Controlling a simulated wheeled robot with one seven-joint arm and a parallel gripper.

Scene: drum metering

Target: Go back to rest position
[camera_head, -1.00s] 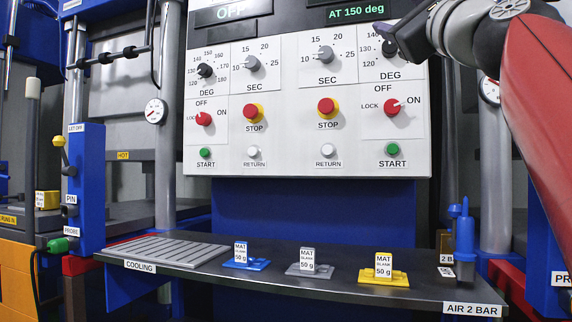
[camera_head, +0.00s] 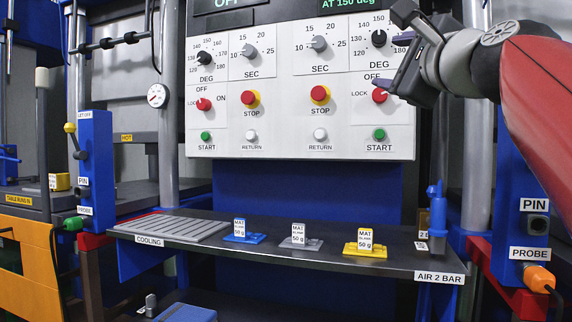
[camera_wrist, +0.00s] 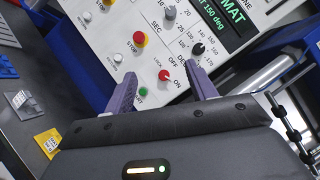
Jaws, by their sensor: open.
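My gripper (camera_head: 388,60) is in front of the right part of the white control panel (camera_head: 285,140) in the head view. In the wrist view my gripper (camera_wrist: 163,88) has its two purple fingers apart, with nothing between them but the panel behind. The right red LOCK/OFF/ON knob (camera_head: 379,95) is partly beside a fingertip in the head view. The right display (camera_wrist: 226,17) reads 150 deg. My arm covers the panel's right edge.
Below the panel a dark shelf (camera_head: 330,262) holds a blue mat blank (camera_head: 243,238), a grey one (camera_head: 298,243) and a yellow one (camera_head: 366,249). A blue fitting (camera_head: 437,208) stands at its right end. Steel columns flank the panel. The space before the shelf is clear.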

